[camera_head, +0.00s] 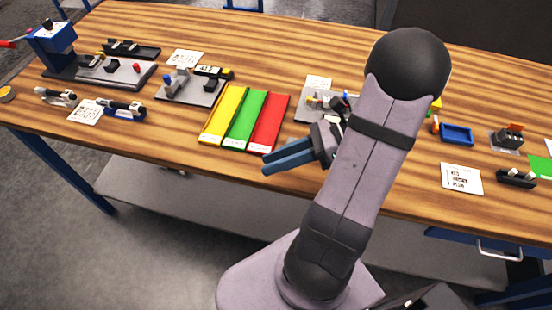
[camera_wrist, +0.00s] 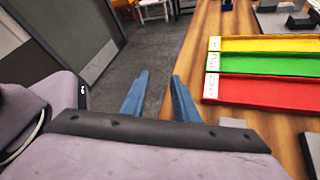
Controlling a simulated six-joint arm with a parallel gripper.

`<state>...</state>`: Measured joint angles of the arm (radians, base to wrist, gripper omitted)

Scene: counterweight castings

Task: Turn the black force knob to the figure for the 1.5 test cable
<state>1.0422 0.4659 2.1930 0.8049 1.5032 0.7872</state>
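My gripper (camera_head: 267,164) has two blue fingers and hangs over the front edge of the table, below the coloured trays, touching nothing. In the wrist view my gripper (camera_wrist: 160,75) shows a clear gap between its fingers and nothing in it. I cannot make out for certain which part is the black force knob. A blue-headed press (camera_head: 55,38) with a red handle and a small dark top stands at the far left. A grey plate fixture (camera_head: 178,98) with black and blue parts and a small display (camera_head: 208,71) lies right of it. No figures on a dial are readable.
Yellow (camera_head: 223,115), green (camera_head: 245,118) and red (camera_head: 268,122) trays lie mid-table. Printed cards lie at the left (camera_head: 86,113) and right (camera_head: 461,178); their text is too small to read. A blue bin (camera_head: 457,133) stands at right. My arm hides part of the table.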

